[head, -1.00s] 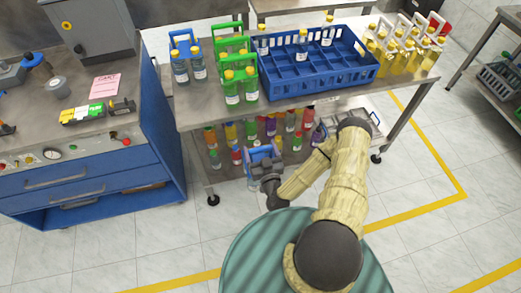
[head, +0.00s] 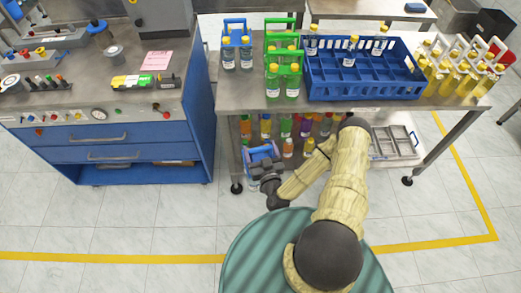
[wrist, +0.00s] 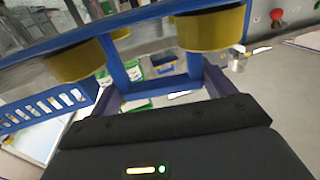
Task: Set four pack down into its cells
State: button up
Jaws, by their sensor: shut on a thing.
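My gripper (head: 268,176) is shut on a blue four-pack carrier (head: 262,153), held low in front of the table's lower shelf. In the wrist view the carrier's blue frame (wrist: 122,75) crosses close above my gripper, with large yellow caps (wrist: 212,28) beside it. A blue crate (head: 365,92) with a grid of cells stands on the table, above and right of my gripper. Bottles with yellow caps (head: 349,52) stand in a few back and middle cells; many front cells look empty.
On the table (head: 245,97), a blue pack (head: 237,50) and green packs (head: 283,72) stand left of the crate, and yellow bottle packs (head: 455,70) right. A blue workbench (head: 130,145) stands left. Open floor lies in front.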

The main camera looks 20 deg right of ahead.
jog(key=shift+a+r, duration=0.1)
jog(key=shift+a, duration=0.05)
jog(key=shift+r, duration=0.1)
